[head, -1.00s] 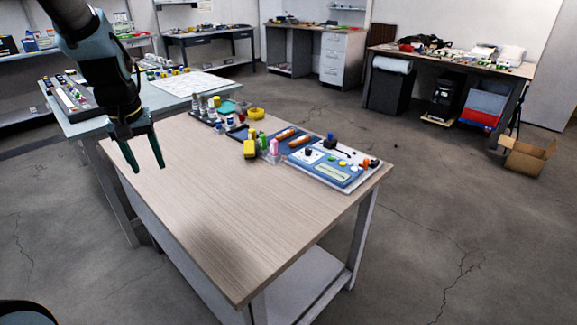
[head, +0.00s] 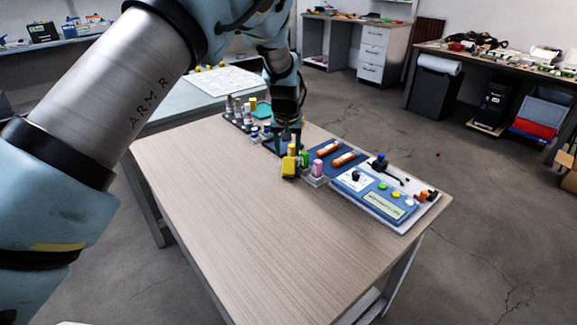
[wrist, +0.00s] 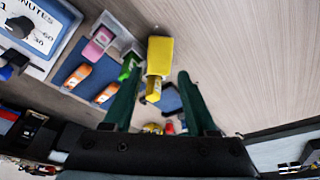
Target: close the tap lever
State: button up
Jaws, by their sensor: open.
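A blue-and-black fitting with a long black lever (head: 391,171), which looks like the tap, stands on the back of the white board at the table's right. Its exact lever position is too small to judge. In the wrist view, a dark part at the left edge (wrist: 12,64) may be the same tap, partly cut off. My gripper (head: 284,138) is over the table's back edge, left of the tap and apart from it. In the wrist view my gripper (wrist: 157,78) has its green fingers spread, with a yellow block (wrist: 160,55) showing between them; contact cannot be told.
A blue timer panel (head: 375,199) lies in front of the tap. Small bottles (head: 238,108) are further left. The table's front (head: 230,220) is clear.

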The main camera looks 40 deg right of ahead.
aim_at(289, 162)
jog(key=shift+p+x, duration=1.25)
jog(key=shift+x, duration=1.8)
jog(key=shift+c, duration=0.2)
grip_shut()
